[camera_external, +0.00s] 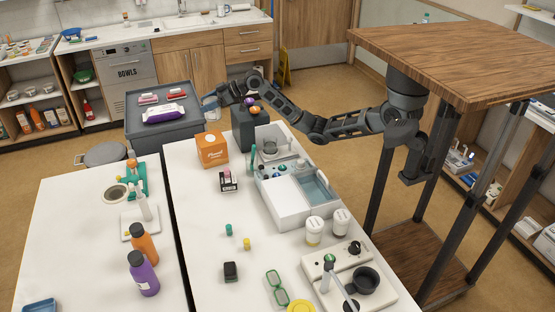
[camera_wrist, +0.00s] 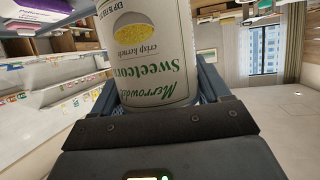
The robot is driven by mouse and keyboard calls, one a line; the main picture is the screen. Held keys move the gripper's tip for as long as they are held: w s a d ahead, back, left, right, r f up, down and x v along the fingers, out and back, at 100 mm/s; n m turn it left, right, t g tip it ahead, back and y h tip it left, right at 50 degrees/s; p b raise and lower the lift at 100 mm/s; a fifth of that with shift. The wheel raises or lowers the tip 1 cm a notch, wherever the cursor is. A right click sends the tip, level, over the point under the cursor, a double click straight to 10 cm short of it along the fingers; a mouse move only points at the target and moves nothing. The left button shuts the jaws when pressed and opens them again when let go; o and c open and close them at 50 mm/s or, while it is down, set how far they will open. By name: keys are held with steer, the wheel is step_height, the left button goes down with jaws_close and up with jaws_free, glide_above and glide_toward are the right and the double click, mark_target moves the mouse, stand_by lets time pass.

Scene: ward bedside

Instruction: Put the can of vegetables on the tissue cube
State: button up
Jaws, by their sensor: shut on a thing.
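My gripper (camera_external: 213,101) is at the far end of my outstretched arm, above and behind the bedside table. In the wrist view it is shut on the can of vegetables (camera_wrist: 150,52), a white and green sweetcorn can whose label reads upside down. The can sits between the two fingers; its far end is cut off by the picture's edge.
A dark grey box (camera_external: 243,134) stands right of the cube, under my forearm. A white tray unit (camera_external: 287,210) is further right. A small dark box (camera_external: 228,181) stands in front of the cube. A grey cart (camera_external: 135,118) with packets is behind left.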

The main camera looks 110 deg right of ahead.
steer(key=s+d, duration=0.7)
glide_above(206, 138)
step_height(206, 138, down, 6)
steer(key=shift+a+f+p, duration=0.2)
steer(key=shift+f+p, duration=0.35)
steer(key=shift+f, duration=1.35)
steer(key=shift+f, duration=0.1)
steer(key=shift+f, duration=0.15)
steer(key=o, duration=1.3)
steer(key=shift+y, duration=0.3)
